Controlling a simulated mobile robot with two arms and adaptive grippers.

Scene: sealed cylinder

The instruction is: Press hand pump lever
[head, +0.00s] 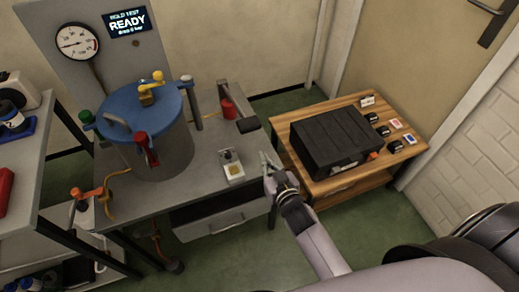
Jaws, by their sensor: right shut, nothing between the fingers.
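What looks like the hand pump is a red cylinder (228,109) at the back right of the grey workbench. A grey bar slants beside it and a black grip (248,125), probably the lever's end, sticks out toward the bench's right edge. My right gripper (268,160) is shut and empty, near the bench's right edge, in front of the black grip and apart from it in the picture. My left gripper is not in view.
A small pale box (232,166) stands left of my gripper. A blue-lidded grey vessel (158,135) fills the bench's left part. A gauge (77,41) and a display reading READY (127,22) are behind. A wooden table (385,160) with a black case (335,138) stands right.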

